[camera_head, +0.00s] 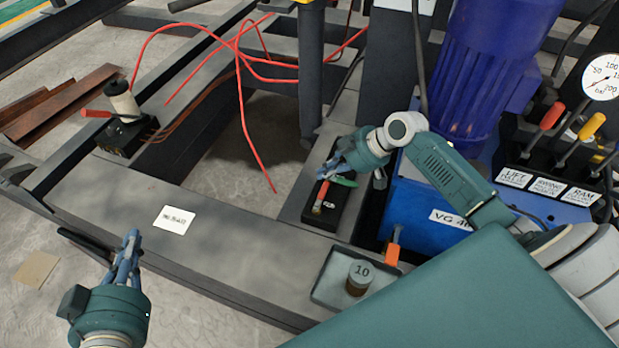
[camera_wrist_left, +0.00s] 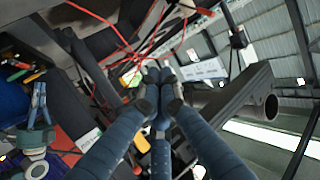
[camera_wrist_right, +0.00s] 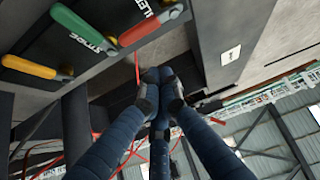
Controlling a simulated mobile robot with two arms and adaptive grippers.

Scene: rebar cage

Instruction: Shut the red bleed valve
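The red bleed valve handle (camera_head: 321,196) sits on a dark valve block beside a green handle (camera_head: 343,181). My right gripper (camera_head: 328,173) hovers just above the block. Its fingertips (camera_wrist_right: 160,76) are together and empty, apart from the red handle. My left gripper (camera_head: 132,238) is shut and empty in front of the steel beam, far from the valve.
Red hoses (camera_head: 240,95) cross the frame. A blue unit (camera_head: 420,210) with an orange lever (camera_head: 393,247) stands right of the valve block. Levers and a gauge (camera_head: 601,77) are at far right.

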